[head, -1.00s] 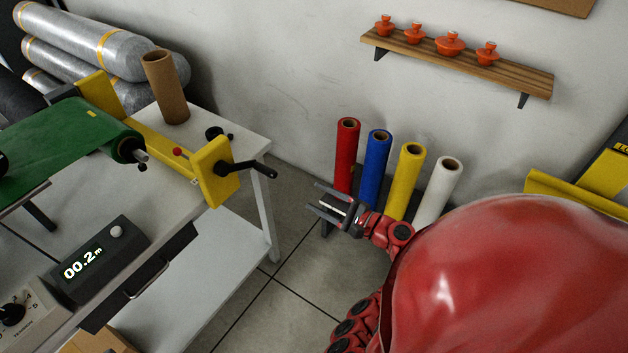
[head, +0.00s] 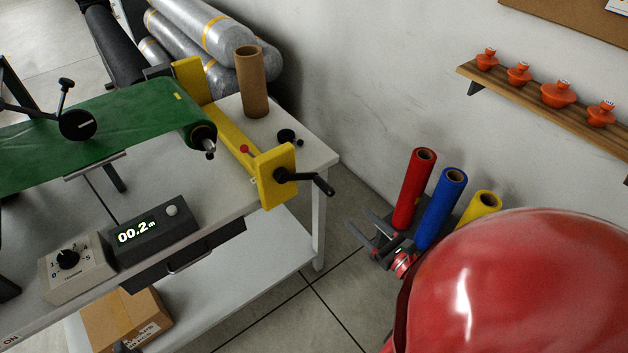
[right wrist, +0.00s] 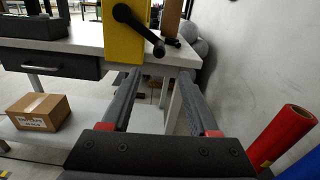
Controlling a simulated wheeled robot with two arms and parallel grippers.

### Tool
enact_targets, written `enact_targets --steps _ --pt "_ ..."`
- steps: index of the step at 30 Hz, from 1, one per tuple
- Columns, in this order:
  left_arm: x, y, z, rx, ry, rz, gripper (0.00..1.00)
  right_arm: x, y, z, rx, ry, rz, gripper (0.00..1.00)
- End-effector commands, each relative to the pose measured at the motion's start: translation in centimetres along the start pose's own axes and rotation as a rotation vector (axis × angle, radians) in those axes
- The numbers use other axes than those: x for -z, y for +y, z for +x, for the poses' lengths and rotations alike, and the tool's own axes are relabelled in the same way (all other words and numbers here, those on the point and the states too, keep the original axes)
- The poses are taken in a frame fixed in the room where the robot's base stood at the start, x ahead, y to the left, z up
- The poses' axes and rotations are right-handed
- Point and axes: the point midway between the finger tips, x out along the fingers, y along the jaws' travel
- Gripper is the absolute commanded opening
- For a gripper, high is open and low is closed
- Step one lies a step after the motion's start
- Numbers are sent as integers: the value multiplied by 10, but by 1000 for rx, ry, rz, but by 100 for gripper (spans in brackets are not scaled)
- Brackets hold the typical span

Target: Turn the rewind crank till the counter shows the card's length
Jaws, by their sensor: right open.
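The black rewind crank (head: 307,179) sticks out from the yellow end bracket (head: 275,176) at the right end of the table. It also shows in the right wrist view (right wrist: 138,28), ahead of and above my fingers. The counter (head: 137,232) reads 00.2 m. My right gripper (head: 366,232) is open and empty, right of and below the crank, apart from it. Its two fingers also show in the right wrist view (right wrist: 156,85). My left gripper is not in view. No card with a length can be made out.
A green roll (head: 160,108) lies across the table, with a tension dial box (head: 68,262) in front. A cardboard tube (head: 250,85) stands behind the bracket. Red (head: 414,190), blue and yellow rolls stand beside my right gripper, near the wall. A carton (head: 120,315) sits on the lower shelf.

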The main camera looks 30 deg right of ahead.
Motion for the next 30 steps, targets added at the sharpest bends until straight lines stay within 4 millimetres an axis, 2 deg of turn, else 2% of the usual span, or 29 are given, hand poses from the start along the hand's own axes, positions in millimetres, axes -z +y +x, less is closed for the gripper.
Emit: enact_targets --steps 5,15,21,25,30 --pt "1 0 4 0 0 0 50 -2 2 30 -9 -1 -5 61" --pt "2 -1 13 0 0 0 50 -3 2 108 -9 -1 -7 61" --pt "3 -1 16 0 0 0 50 -2 1 145 -5 -2 -7 61" --pt "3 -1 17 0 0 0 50 0 2 159 -6 1 -5 61" --pt "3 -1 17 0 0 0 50 0 1 165 -2 1 -5 61"
